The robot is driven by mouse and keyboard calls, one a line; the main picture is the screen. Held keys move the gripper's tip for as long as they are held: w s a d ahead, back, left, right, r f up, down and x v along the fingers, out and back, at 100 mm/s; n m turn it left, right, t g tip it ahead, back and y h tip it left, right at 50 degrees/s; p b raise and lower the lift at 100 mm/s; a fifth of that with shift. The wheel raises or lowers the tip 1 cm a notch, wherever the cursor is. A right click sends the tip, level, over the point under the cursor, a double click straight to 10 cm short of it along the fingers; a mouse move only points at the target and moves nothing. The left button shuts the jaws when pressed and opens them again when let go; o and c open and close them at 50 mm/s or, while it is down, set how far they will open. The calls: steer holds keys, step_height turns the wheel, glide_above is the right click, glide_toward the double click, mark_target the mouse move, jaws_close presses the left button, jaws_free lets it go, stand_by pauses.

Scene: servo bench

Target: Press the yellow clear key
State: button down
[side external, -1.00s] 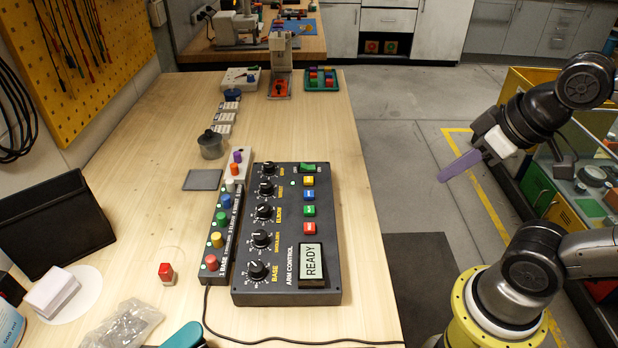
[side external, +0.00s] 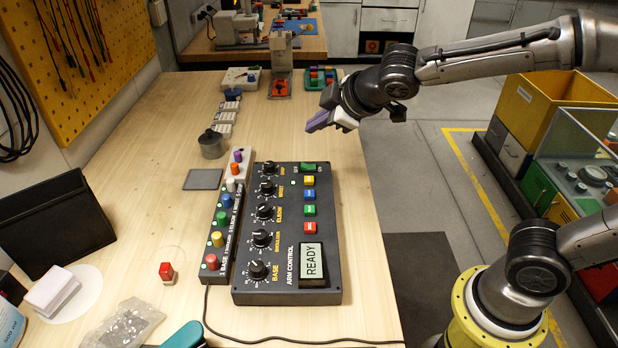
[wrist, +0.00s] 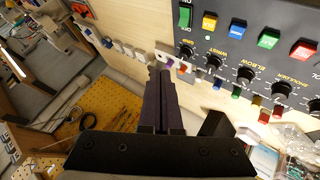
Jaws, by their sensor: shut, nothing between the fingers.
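The yellow key (side external: 308,181) sits at the top of a column of coloured keys on the black control panel (side external: 330,235), just below a green rocker switch; its lettering is too small to read in the side view. It also shows in the wrist view (wrist: 209,22), near the top edge. My gripper (side external: 316,123), with purple-grey fingers, is in the air by the table's right edge, beyond the panel's far end and apart from the key. Its fingers are shut and empty, also seen in the wrist view (wrist: 161,72).
Blue (side external: 309,195), green (side external: 309,211) and red (side external: 310,228) keys follow below the yellow one. The green rocker switch (side external: 308,167) stands close by. Black knobs (side external: 263,213) and a strip of coloured buttons (side external: 221,217) lie left. The display (side external: 312,261) reads READY.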

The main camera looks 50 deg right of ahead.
mark_target(314, 180)
steer(key=shift+s+a+f, duration=0.1)
steer(key=shift+a+f, duration=0.25)
steer(key=shift+f, duration=0.05)
steer(key=shift+f, duration=4.35)
steer(key=shift+f, duration=0.15)
steer(key=shift+f, duration=0.3)
steer(key=shift+f, duration=0.5)
steer(key=shift+r, duration=0.9)
steer(key=shift+r, duration=0.1)
